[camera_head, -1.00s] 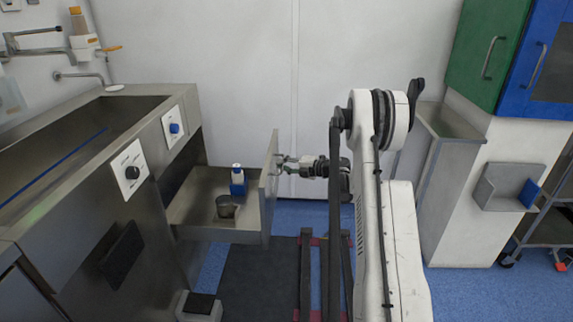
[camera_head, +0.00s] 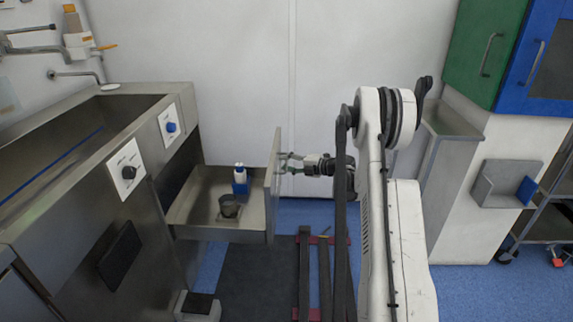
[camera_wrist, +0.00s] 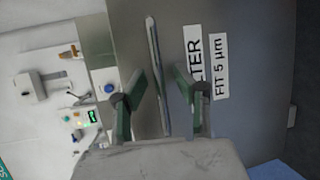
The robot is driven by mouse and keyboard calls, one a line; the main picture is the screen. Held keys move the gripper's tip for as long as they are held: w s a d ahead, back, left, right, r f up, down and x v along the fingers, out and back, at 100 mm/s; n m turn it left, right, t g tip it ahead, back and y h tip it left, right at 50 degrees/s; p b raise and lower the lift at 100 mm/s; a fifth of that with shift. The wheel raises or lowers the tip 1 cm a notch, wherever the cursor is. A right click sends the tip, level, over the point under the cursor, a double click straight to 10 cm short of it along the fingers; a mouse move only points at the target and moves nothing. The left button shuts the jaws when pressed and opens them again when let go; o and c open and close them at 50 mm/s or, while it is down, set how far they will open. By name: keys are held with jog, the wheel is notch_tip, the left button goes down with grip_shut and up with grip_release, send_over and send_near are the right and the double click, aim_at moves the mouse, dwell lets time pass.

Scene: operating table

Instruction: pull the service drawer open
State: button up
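The service drawer (camera_head: 200,234) stands well out from the steel cabinet (camera_head: 73,230), with its inside showing. A small metal cup (camera_head: 229,206) and a white bottle in a blue holder (camera_head: 240,180) are in it. My gripper (camera_head: 287,161) is at the outer side of the drawer front (camera_head: 274,185). In the wrist view, my gripper's fingers (camera_wrist: 162,108) are spread apart. The bar handle (camera_wrist: 155,75) lies between them with a gap visible on both sides. Labels (camera_wrist: 206,68) are on the drawer front beside the handle.
A dark mat and rails (camera_head: 305,270) lie on the blue floor below the drawer. My arm stands to the right of the drawer. A white cabinet (camera_head: 465,200) with a wall bin (camera_head: 497,185) is farther right. The sink top is at left.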

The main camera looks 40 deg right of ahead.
jog(key=shift+s, duration=0.1)
jog(key=v, duration=1.1)
jog(key=shift+s+d, duration=0.25)
jog(key=shift+s, duration=0.1)
